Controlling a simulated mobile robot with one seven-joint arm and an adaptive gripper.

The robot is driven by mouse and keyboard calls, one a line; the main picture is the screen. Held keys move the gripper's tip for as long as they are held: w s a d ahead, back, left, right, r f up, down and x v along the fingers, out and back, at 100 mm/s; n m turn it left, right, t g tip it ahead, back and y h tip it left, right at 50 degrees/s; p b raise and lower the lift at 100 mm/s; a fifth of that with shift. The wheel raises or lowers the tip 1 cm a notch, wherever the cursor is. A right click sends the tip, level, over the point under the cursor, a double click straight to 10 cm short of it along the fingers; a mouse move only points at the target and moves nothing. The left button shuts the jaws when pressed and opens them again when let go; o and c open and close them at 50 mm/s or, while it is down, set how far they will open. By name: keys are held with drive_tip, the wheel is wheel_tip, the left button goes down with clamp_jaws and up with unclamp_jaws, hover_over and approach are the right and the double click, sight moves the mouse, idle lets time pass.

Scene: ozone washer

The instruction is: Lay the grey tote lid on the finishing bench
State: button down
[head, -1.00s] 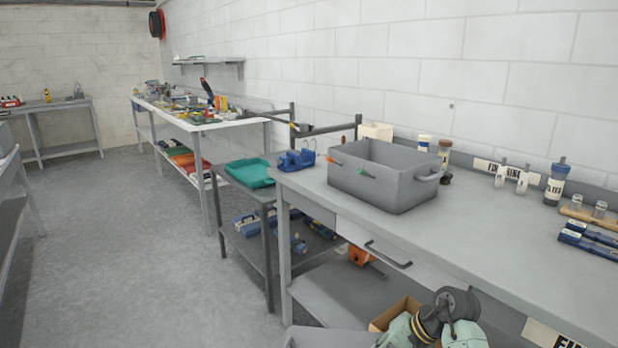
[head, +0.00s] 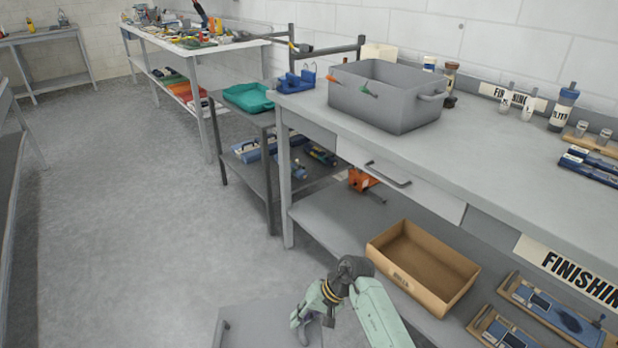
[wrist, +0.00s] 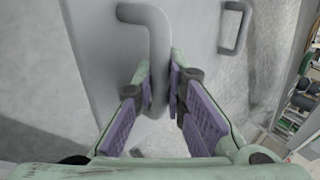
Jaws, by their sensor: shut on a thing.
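The grey tote lid (head: 262,328) is at the bottom of the head view, in front of the bench and partly cut off. My gripper (head: 308,322) is at its right end. In the wrist view, my gripper (wrist: 158,85) has its purple-padded fingers on either side of a grey bar handle (wrist: 156,45) and is shut on it. A pale grey panel (wrist: 100,45) lies behind the handle. The finishing bench (head: 480,165) has a grey top, above and right of my gripper. The grey tote (head: 385,105) stands open on its left part, tool handles showing at the rim.
Right of the tote, the bench top's front is clear; bottles (head: 563,107) and blue trays (head: 590,165) stand farther right. A cardboard box (head: 420,270) is on the lower shelf. A dark side table (head: 250,165) stands left. Open floor (head: 130,230) lies left.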

sight(306, 327)
drive_tip(key=shift+s+d+f+m, duration=0.15)
drive_tip(key=shift+d+f, duration=0.4)
drive_tip(key=shift+f, duration=0.25)
drive_tip(key=shift+s+d+f+m, duration=0.1)
drive_tip(key=shift+d+f+m, duration=0.05)
drive_tip(key=shift+d+f, duration=0.55)
drive_tip(key=shift+a+f, duration=0.1)
drive_tip(key=shift+a, duration=0.25)
